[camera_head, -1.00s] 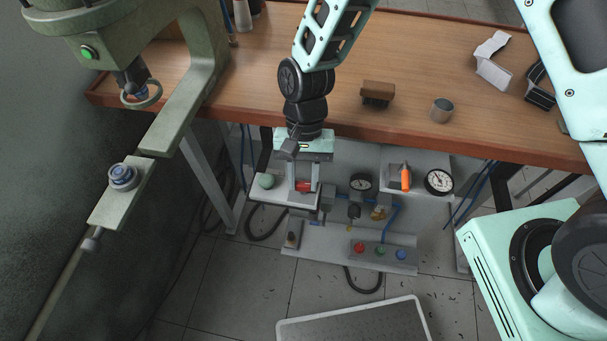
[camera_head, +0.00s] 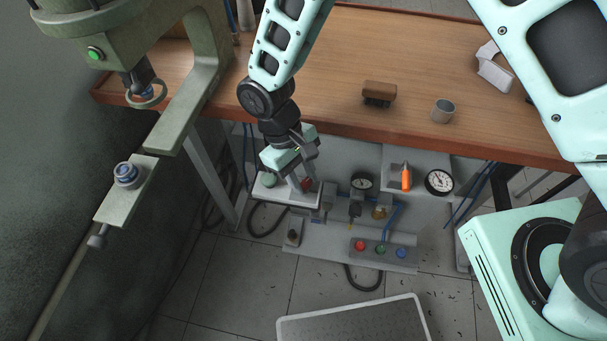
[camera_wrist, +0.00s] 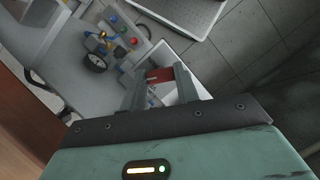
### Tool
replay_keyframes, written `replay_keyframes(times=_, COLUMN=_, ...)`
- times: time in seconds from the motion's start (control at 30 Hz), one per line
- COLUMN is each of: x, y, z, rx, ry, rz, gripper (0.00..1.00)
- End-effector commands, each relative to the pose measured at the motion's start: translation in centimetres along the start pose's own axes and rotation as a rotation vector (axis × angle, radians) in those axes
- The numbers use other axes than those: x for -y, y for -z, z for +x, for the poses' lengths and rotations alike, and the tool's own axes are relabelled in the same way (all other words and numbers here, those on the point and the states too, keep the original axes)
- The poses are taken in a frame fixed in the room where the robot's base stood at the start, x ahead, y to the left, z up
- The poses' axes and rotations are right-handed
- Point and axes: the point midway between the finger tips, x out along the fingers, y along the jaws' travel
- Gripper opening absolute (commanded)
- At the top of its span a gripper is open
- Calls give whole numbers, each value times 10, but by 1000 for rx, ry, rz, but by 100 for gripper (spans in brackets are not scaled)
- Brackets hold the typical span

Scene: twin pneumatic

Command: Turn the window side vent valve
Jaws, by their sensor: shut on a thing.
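A red valve handle (camera_head: 307,184) sits on the left white box (camera_head: 284,193) of the pneumatic unit below the table edge. My gripper (camera_head: 301,186) reaches down to it from above, tilted, and is shut on the red handle. In the wrist view the red handle (camera_wrist: 158,74) shows between the two grey fingers of my gripper (camera_wrist: 160,88). The fingers hide part of the handle and its base. A second handle, orange (camera_head: 406,178), stands upright on the right box, apart from my gripper.
Two gauges (camera_head: 439,182) and a panel with red, green and blue buttons (camera_head: 380,250) are right of the gripper. The wooden table (camera_head: 420,60) is above, with a brush (camera_head: 379,93) and metal cup (camera_head: 443,111).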

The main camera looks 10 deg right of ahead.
Motion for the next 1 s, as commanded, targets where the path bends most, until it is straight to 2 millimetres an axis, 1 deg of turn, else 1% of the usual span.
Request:
replay_keyframes(times=0.2, x=1, y=2, z=-2, rx=-6, ry=-79, rz=-185, gripper=8)
replay_keyframes(times=0.5, x=2, y=1, z=-2, rx=-7, ry=-160, rz=-381, gripper=8)
replay_keyframes(times=0.7, x=3, y=2, z=-2, rx=-9, ry=-192, rz=-459, gripper=8)
replay_keyframes(times=1.0, x=3, y=2, z=-2, rx=-10, ry=-209, rz=-501, gripper=8)
